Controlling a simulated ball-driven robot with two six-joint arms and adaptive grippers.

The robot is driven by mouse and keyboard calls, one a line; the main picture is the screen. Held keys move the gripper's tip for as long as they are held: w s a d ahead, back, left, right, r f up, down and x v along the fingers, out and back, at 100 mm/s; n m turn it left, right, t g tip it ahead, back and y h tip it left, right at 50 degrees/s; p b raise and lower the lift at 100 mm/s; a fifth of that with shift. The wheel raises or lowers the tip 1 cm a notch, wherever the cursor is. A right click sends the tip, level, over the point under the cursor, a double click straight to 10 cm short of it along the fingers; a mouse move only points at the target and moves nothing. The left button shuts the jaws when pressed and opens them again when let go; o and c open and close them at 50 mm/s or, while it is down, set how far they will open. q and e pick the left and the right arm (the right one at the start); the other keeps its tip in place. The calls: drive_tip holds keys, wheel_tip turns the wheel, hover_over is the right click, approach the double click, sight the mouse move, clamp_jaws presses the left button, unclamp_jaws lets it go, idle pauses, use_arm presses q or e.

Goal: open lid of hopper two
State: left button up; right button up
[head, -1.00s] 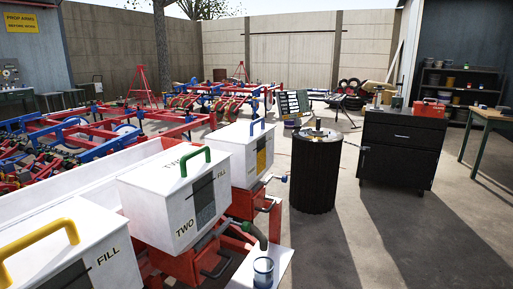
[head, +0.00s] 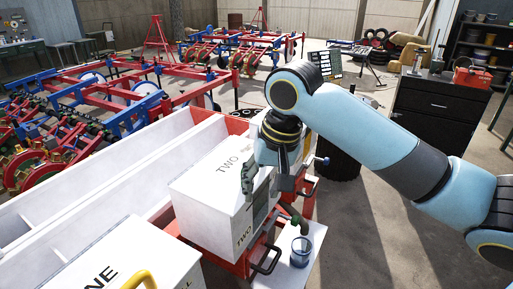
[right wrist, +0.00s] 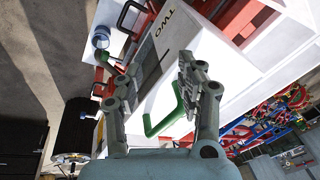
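Hopper two (head: 208,200) is a white box marked TWO, with its lid down. It also shows in the right wrist view (right wrist: 150,62). Its green handle (right wrist: 168,118) lies between the spread fingers of my right gripper (right wrist: 158,80) in the right wrist view. How far the handle is from the fingertips I cannot tell. In the head view my right gripper (head: 262,178) is over the right side of hopper two's lid, and its arm hides the handle there. My left gripper is not in view.
Hopper one (head: 125,262), with a yellow handle (head: 140,280), stands near left. A blue cup (head: 301,250) is on a white shelf (head: 306,275) right of hopper two. A black barrel (head: 338,166) and black cabinet (head: 435,115) stand beyond my right arm.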

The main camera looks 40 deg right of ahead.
drive_tip(key=w+d+r+m, duration=0.3)
drive_tip(key=r, duration=0.3)
drive_tip(key=w+d+r+m, duration=0.3)
drive_tip(key=r, duration=0.3)
drive_tip(key=shift+m+g, duration=0.3)
drive_tip(key=shift+m, duration=0.1)
drive_tip(key=f, duration=0.3)
drive_tip(key=w+f, duration=0.1)
drive_tip(key=f, duration=0.6)
drive_tip(key=shift+w+f, duration=0.3)
drive_tip(key=shift+w, duration=0.1)
clamp_jaws()
